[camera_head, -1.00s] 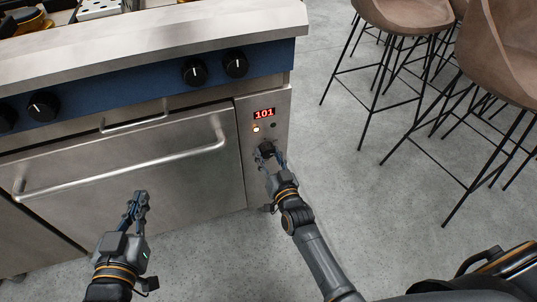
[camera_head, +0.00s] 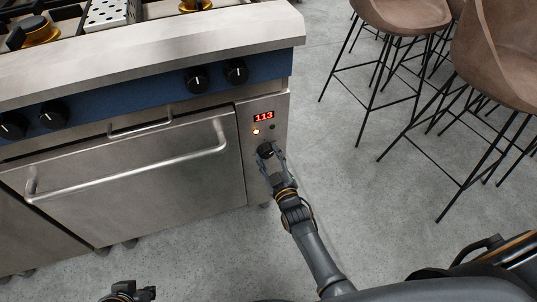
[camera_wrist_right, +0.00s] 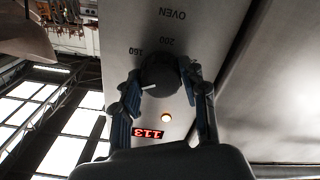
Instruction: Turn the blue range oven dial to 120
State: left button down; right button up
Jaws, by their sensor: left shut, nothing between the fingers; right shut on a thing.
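The oven dial (camera_head: 264,150) is a black knob on the narrow steel panel at the right of the blue-fronted range (camera_head: 150,97). The red display (camera_head: 263,117) above it reads 113. My right gripper (camera_head: 271,154) is shut on the dial, its fingers on either side. In the right wrist view the dial (camera_wrist_right: 160,76) sits between the blue fingertips of my right gripper (camera_wrist_right: 160,86), with a white pointer line and the markings 160 and 200 nearby. The display (camera_wrist_right: 148,134) is upside down there. My left gripper (camera_head: 127,291) is shut and empty, partly cut off at the bottom edge.
An orange lamp (camera_head: 256,131) is lit below the display. The oven door handle (camera_head: 130,168) sticks out to the left. Several black burner knobs (camera_head: 196,78) line the blue strip. Brown stools (camera_head: 403,14) stand at the right; the floor between is clear.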

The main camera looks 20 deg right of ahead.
pick_arm(q)
jog(key=shift+s+a, duration=0.15)
jog(key=shift+s, duration=0.25)
pick_arm(e)
jog(key=shift+n, duration=0.3)
jog(key=o, duration=1.1)
jog(key=shift+o, duration=0.2)
jog(key=shift+s+f, duration=0.1)
jog(key=shift+s, duration=0.35)
jog(key=s, duration=1.1)
jog(key=shift+d, duration=0.2)
